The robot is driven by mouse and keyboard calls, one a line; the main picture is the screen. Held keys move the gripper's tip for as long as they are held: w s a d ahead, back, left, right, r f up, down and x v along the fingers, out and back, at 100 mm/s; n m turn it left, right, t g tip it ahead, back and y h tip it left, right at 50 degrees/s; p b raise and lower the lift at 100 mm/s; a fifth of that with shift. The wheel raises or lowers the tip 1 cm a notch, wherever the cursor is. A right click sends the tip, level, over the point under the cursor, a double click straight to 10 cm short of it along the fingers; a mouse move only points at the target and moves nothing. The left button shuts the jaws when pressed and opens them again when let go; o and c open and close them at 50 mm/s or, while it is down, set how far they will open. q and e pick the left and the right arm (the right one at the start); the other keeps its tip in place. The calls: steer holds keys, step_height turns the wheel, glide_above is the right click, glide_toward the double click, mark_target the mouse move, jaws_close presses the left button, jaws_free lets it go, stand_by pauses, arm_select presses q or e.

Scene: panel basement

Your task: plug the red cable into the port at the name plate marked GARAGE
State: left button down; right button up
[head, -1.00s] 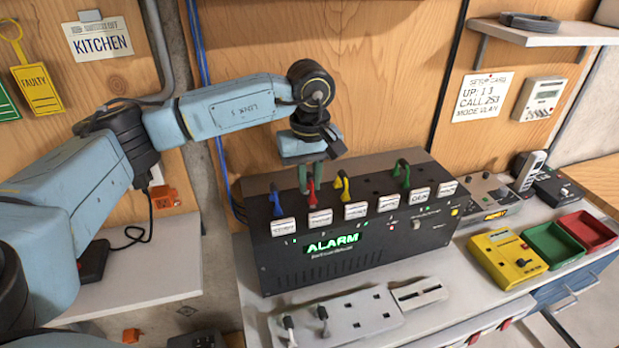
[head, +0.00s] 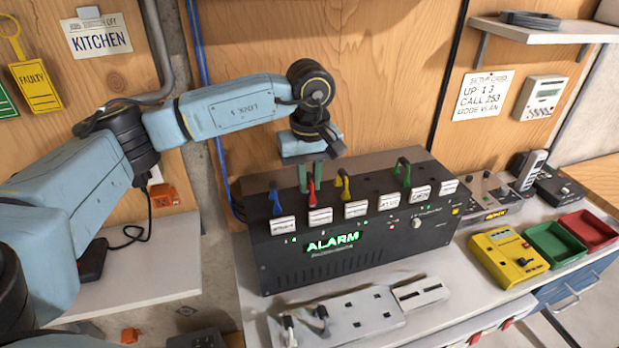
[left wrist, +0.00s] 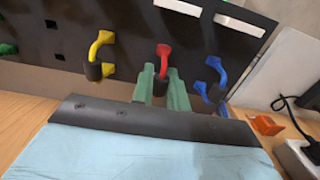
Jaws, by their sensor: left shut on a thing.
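The red cable (head: 311,191) stands at the second name plate from the left on the black panel box (head: 340,262) with the lit ALARM sign. It also shows in the left wrist view (left wrist: 163,60). My left gripper (head: 311,178) points down over the box, its green fingers shut on the red cable; in the left wrist view the fingers (left wrist: 162,82) sit on either side of it. The white name plates (head: 320,216) are too blurred to read, so I cannot tell which is GARAGE. My right gripper is not in view.
A blue cable (head: 275,202) and a yellow cable (head: 343,186) flank the red one closely. A green cable (head: 403,172) stands farther right. A grey power strip (head: 335,318) lies before the box. A yellow device (head: 508,256), green tray (head: 553,246) and red tray (head: 588,230) are right.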

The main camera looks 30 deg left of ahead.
arm_select(q)
steer(key=shift+f+b, duration=0.2)
steer(key=shift+b, duration=0.1)
stand_by(0.8)
steer(key=c, duration=0.9)
jaws_free()
steer(key=shift+r+p, duration=2.15)
steer(key=shift+r, duration=1.6)
steer(key=shift+s+f, duration=0.1)
